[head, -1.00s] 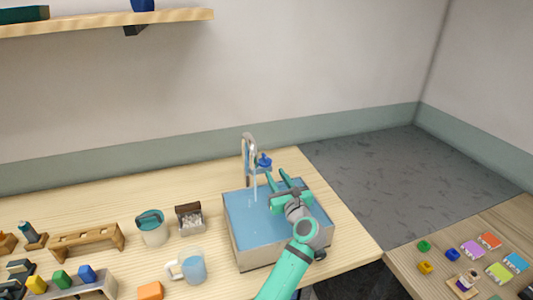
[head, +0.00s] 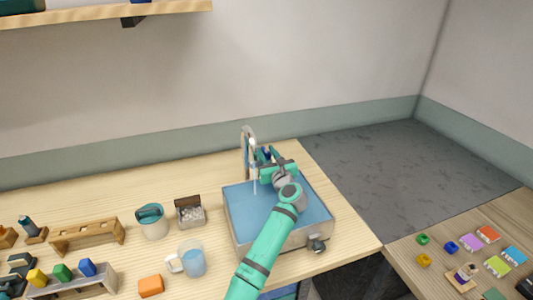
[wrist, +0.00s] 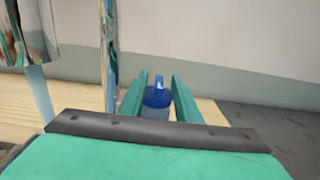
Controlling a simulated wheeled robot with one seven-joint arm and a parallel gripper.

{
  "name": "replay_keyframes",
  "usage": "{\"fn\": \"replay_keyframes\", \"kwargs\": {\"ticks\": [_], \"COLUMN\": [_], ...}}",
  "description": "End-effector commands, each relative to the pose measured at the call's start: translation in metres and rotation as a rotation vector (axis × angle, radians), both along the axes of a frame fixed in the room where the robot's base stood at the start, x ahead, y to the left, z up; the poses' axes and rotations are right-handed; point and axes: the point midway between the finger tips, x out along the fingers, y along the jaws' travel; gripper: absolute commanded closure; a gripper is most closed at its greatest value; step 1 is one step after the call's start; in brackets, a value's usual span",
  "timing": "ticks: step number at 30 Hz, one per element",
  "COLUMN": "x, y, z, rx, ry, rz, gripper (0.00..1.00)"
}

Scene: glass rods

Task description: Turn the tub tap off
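The chrome tap (head: 246,138) stands at the back of the tub (head: 231,226), and a thin stream of water falls from its spout. In the wrist view the spout (wrist: 36,32) is at the upper left with water (wrist: 40,92) below it. The blue tap handle (wrist: 157,97) sits on a grey body between my two green fingers. My gripper (wrist: 159,80) is open, with a visible gap on each side of the handle. In the head view my gripper (head: 268,153) is at the tap's right side and hides most of the handle.
The tub holds blue water, and a dark knob (head: 318,244) is on its front. Left of it stand a mug (head: 193,260), a teal-and-white pot (head: 152,223) and a small box (head: 190,214). A side table (head: 440,240) with small coloured pieces is at right.

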Motion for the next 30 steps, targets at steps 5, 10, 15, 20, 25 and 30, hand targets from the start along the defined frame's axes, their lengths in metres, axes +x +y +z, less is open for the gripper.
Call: {"fn": "replay_keyframes", "kwargs": {"ticks": [5,10,15,20,25,30], "x": [0.0001,0.0000,-0.0002,-0.0003,-0.0007,-0.0010], "y": [0.0008,0.0001,-0.0002,0.0015,0.0037,0.0088], "z": [0.0001,0.0001,0.0001,0.0002,0.0007,0.0016], "rx": [0.000,0.000,0.000,0.000,0.000,0.001], "ry": [0.000,0.000,0.000,-0.001,-0.002,-0.003], "rz": [0.001,0.000,-0.002,-0.024,-0.094,-0.214], "gripper": [0.70,1.00,1.00,1.00,1.00,1.00]}}
